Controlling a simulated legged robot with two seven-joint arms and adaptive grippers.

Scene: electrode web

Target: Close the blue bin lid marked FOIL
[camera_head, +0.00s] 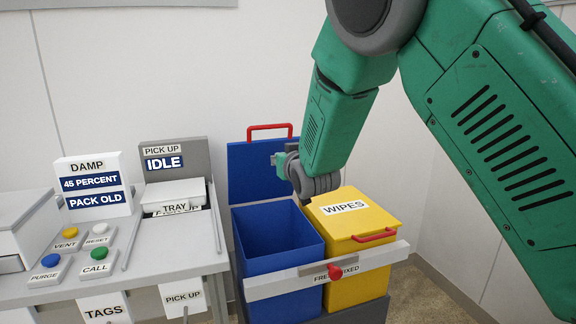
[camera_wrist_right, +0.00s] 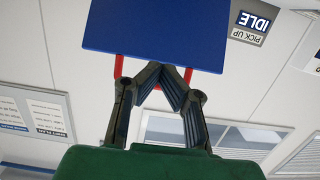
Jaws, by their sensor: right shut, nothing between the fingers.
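The blue bin (camera_head: 279,262) stands open, its interior showing plain blue. Its blue lid (camera_head: 250,172) is raised upright at the back, with a red handle (camera_head: 270,127) on top. No FOIL marking shows on the face in view. My right gripper (camera_head: 277,160) is at the right edge of the lid; whether it touches cannot be told. In the right wrist view my right gripper (camera_wrist_right: 166,74) is shut and empty, its fingers meeting near the edge of the blue lid (camera_wrist_right: 155,32), with the red handle (camera_wrist_right: 118,68) partly behind them. My left gripper is not in view.
A yellow bin with a closed lid marked WIPES (camera_head: 352,212) stands right of the blue bin. A grey slide bar (camera_head: 285,285) with a red knob (camera_head: 335,271) crosses both fronts. A bench (camera_head: 175,246) with buttons and a tray stands left. The wall is behind.

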